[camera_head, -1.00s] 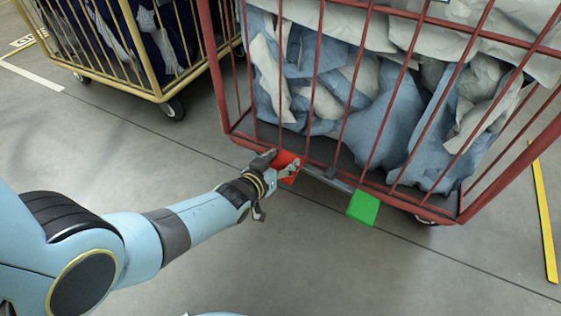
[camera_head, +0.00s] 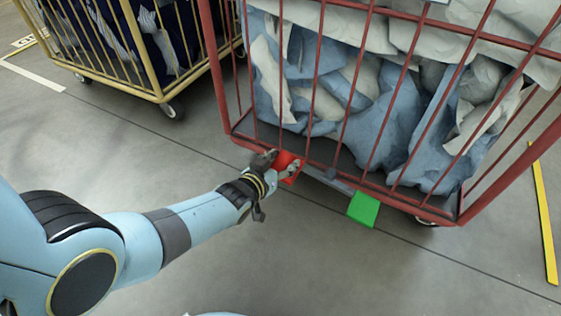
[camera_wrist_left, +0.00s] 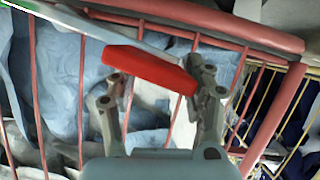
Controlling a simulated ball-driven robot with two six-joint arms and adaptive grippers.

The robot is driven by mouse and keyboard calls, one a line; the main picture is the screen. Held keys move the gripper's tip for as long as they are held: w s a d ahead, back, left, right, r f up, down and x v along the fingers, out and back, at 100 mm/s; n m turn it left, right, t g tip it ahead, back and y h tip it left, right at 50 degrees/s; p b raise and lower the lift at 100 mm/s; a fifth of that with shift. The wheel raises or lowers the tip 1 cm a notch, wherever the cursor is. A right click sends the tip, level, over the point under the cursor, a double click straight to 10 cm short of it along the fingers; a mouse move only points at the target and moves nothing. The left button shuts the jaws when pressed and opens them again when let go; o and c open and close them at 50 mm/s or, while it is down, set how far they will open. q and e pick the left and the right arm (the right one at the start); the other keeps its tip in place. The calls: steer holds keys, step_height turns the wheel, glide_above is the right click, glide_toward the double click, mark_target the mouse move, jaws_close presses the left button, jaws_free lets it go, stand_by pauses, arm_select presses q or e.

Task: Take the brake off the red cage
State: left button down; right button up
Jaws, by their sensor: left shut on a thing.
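The red cage (camera_head: 325,113) stands in front of me, filled with blue and white cloth. A brake bar (camera_head: 328,180) runs along its lower front edge, with a red pedal (camera_head: 288,164) at its left end and a green pedal (camera_head: 363,208) at its right end. The green pedal sits lower in the picture. My left gripper (camera_head: 281,170) is shut on the red pedal. In the left wrist view the red pedal (camera_wrist_left: 150,68) lies between the two fingers (camera_wrist_left: 155,95). My right gripper is not in view.
A yellow cage (camera_head: 150,92) with dark and striped cloth stands on castors at the upper left. A yellow floor line (camera_head: 543,215) lies at the right. The grey floor in front of the red cage is clear.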

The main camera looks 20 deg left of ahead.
arm_select(q)
steer(key=shift+w+d+r, duration=0.25)
steer(key=shift+w+d, duration=0.05)
steer(key=shift+d, duration=0.2)
steer(key=c, duration=0.9)
jaws_free()
steer(key=o, duration=0.4)
steer(key=shift+w+d, duration=0.1)
steer(key=shift+d, duration=0.15)
steer(key=o, duration=0.3)
steer(key=shift+f, duration=0.15)
steer(key=shift+a, duration=0.1)
steer(key=shift+s+a, duration=0.15)
steer(key=shift+s, duration=0.45)
steer(key=d+v, duration=0.1)
steer(key=v, duration=1)
steer(key=shift+a, duration=0.45)
